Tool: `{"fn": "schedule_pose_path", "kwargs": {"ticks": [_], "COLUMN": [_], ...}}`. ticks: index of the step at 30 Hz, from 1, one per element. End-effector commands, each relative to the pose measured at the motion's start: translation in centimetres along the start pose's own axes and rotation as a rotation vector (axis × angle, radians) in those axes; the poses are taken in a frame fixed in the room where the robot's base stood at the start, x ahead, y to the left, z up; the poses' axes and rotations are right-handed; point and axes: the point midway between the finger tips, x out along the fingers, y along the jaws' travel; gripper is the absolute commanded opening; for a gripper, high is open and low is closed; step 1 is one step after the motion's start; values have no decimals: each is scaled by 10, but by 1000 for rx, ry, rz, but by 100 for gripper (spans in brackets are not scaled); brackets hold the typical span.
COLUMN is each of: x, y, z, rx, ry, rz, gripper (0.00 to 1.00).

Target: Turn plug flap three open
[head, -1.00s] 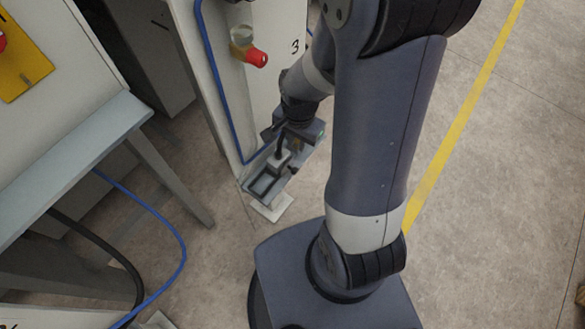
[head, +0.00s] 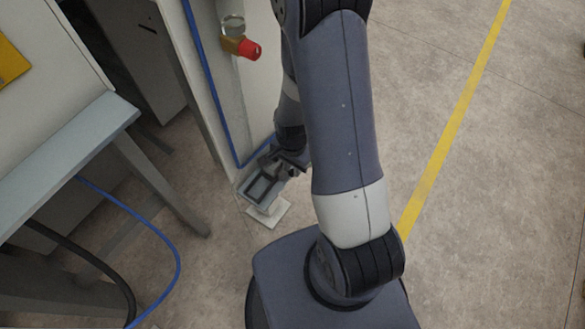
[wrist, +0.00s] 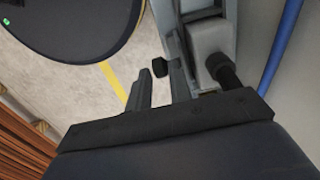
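A grey rectangular housing (head: 262,190) with a raised rim sits low at the foot of the light post, above a white floor plate (head: 269,213). I take it for the plug flap's housing; its flap cannot be told clearly. My gripper (head: 287,163) is at its upper right, partly hidden by my arm. In the wrist view the two fingers (wrist: 161,88) are apart with nothing seen held between them. A small black block (wrist: 160,67) shows just beyond them. A light grey block (wrist: 212,45) with a black cylinder (wrist: 224,70) lies right of the fingers.
A blue hose (head: 211,85) runs down the post. A red-capped valve (head: 249,49) sticks out above the housing. A grey bench (head: 80,140) with slanted legs stands at the left. Open floor with a yellow line (head: 455,125) lies to the right.

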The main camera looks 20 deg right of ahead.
Motion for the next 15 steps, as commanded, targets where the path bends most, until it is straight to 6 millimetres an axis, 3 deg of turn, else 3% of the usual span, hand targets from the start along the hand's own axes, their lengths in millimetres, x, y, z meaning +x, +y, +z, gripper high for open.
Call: {"fn": "schedule_pose_path", "kwargs": {"ticks": [13,15], "x": [10,10], "y": [0,0], "z": [0,0], "rx": [0,0], "ry": [0,0], "rz": [-1,-1], "gripper": [20,16]}}
